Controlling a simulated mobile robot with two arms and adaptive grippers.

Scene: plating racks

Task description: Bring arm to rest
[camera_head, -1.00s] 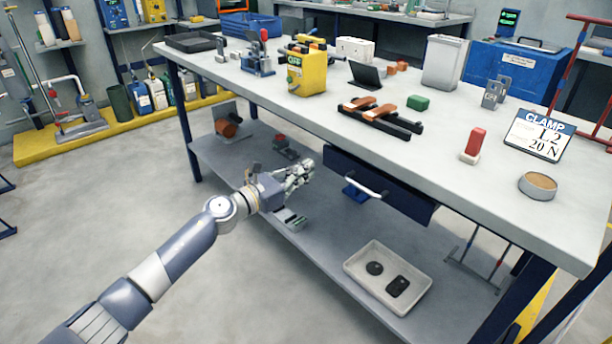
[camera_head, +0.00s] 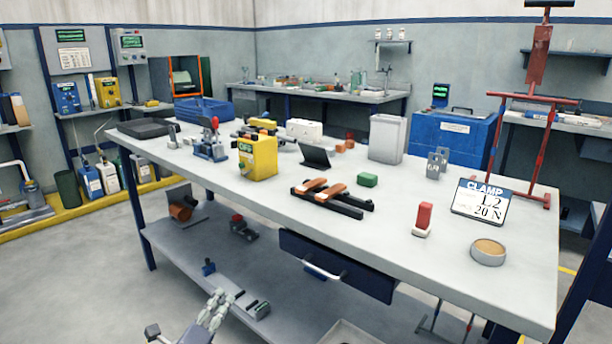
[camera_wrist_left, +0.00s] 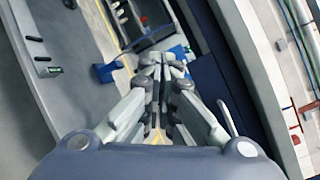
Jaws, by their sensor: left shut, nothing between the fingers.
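My left gripper (camera_head: 217,309) shows at the bottom of the head view, low in front of the workbench and below the level of its top. In the left wrist view the gripper (camera_wrist_left: 162,62) has its fingers together with nothing between them. It holds nothing and appears apart from the bench. Most of my left arm is outside the head view. My right gripper is not in any view.
The workbench (camera_head: 400,230) carries a yellow box (camera_head: 257,157), a black clamp with orange handles (camera_head: 330,195), a sign (camera_head: 481,203) and a round tin (camera_head: 488,252). A drawer (camera_head: 338,265) with a handle is near my gripper. The floor (camera_head: 80,280) at left is clear.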

